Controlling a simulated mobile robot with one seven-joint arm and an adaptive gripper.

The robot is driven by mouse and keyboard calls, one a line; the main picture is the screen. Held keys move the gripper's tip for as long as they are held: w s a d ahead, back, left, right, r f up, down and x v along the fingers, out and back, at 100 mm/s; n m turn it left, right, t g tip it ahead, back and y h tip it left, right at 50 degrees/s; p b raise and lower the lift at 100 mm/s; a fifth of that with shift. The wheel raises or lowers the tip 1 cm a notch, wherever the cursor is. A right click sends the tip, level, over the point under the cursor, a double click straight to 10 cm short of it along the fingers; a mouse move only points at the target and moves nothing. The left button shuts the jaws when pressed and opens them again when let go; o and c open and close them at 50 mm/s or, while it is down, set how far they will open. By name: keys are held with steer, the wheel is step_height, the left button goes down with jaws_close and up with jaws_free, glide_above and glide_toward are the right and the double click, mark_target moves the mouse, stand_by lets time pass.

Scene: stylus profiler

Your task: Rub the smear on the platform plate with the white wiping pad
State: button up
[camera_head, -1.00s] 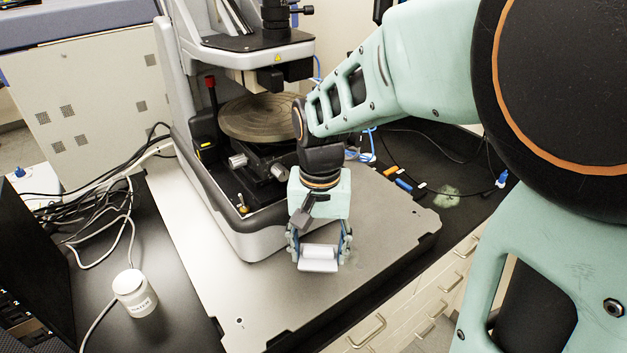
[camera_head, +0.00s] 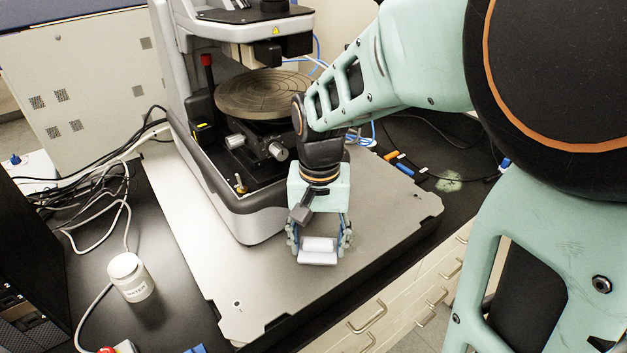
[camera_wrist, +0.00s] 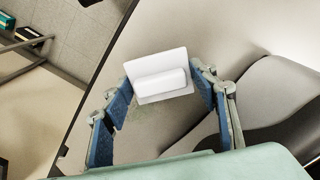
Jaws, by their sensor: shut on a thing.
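My gripper (camera_head: 319,240) is shut on the white wiping pad (camera_head: 318,251), a small block with a thin flat flange. The gripper points down over the front part of the grey platform plate (camera_head: 270,285). In the wrist view the pad (camera_wrist: 160,82) sits between the two blue-lined fingers, low over the plate. I cannot tell whether it touches the plate. A faint greenish smear (camera_wrist: 142,126) shows on the plate beside the pad in the wrist view. The pad may hide part of it.
The profiler with its round stage (camera_head: 262,95) stands behind my gripper. A white labelled jar (camera_head: 130,277) and loose cables lie on the black bench at left. A pale greenish patch (camera_head: 449,181) lies on the bench at right. The plate's front left is clear.

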steer(key=shift+f+b, duration=0.75)
steer(key=shift+f, duration=0.3)
